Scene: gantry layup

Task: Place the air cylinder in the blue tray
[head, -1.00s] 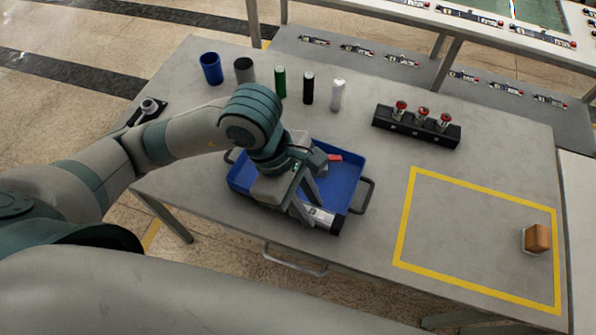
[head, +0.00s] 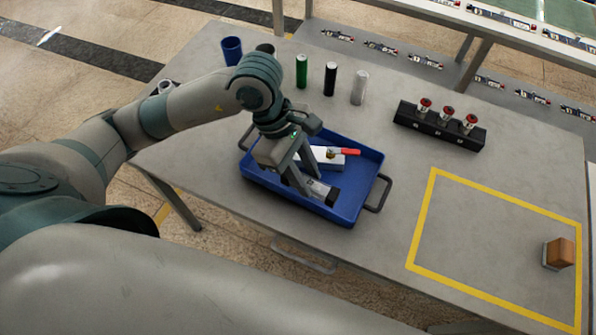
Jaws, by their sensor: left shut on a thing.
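The blue tray (head: 348,212) with dark side handles sits on the grey table. My left gripper (head: 314,187) is over the tray, its fingers pointing down and shut on the air cylinder (head: 325,191). The cylinder is silver with black ends, and the fingers hide part of it. It lies within the tray's outline near the front wall. I cannot tell whether it touches the tray floor. A white block with a red-tipped item (head: 343,153) is also in the tray, behind the gripper. My right gripper is not in view.
A blue cup (head: 232,50) and green (head: 302,71), black (head: 330,78) and white (head: 360,87) cylinders stand behind the tray. A black rack with red-topped parts (head: 438,127) is at back right. A yellow-outlined area (head: 428,210) holds a brown block (head: 560,252) and is otherwise clear.

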